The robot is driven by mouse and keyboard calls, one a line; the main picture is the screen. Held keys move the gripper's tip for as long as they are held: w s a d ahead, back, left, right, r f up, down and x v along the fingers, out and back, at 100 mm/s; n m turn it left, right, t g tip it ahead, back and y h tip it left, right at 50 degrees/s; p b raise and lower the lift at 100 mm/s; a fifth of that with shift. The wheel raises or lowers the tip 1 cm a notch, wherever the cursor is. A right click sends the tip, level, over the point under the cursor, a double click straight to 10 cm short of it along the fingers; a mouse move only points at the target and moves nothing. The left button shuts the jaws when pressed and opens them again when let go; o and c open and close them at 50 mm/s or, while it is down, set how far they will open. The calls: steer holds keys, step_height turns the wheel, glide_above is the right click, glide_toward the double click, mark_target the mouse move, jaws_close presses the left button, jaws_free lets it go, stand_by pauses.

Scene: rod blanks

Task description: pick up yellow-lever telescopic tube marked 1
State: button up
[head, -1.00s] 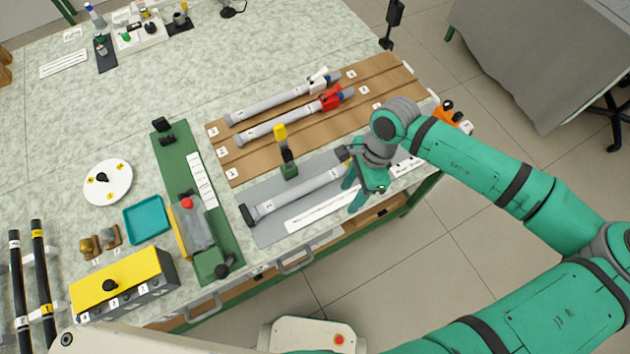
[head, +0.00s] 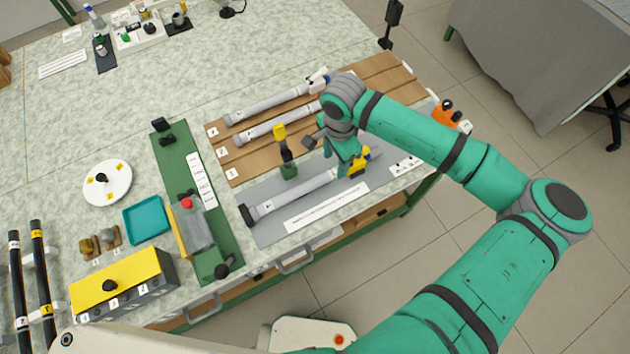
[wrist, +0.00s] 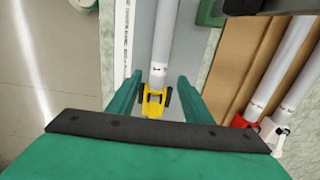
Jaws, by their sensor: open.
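The yellow-lever telescopic tube (head: 285,198) lies on a grey mat (head: 262,232) near the table's front edge, its dark end cap at lower left. Its yellow lever (head: 358,164) is at the upper-right end, partly behind my gripper. In the wrist view the grey tube (wrist: 163,45) runs upward from its yellow lever (wrist: 154,103). The number on its label is too small to read. My gripper (head: 342,160) is open and empty above the lever end. In the wrist view its fingers (wrist: 157,84) appear on either side of the tube and lever; I cannot tell the remaining height.
A brown rack (head: 240,176) behind holds a white-lever tube (head: 268,104) and a red-lever tube (head: 275,128). An orange item (head: 445,114) sits at the right table edge.

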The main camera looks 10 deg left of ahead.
mark_target(335, 171)
steer(key=shift+s+d+f, duration=0.1)
steer(key=shift+f, duration=1.15)
steer(key=shift+s+d+f, duration=0.1)
steer(key=shift+f, duration=1.15)
steer(key=c, duration=0.9)
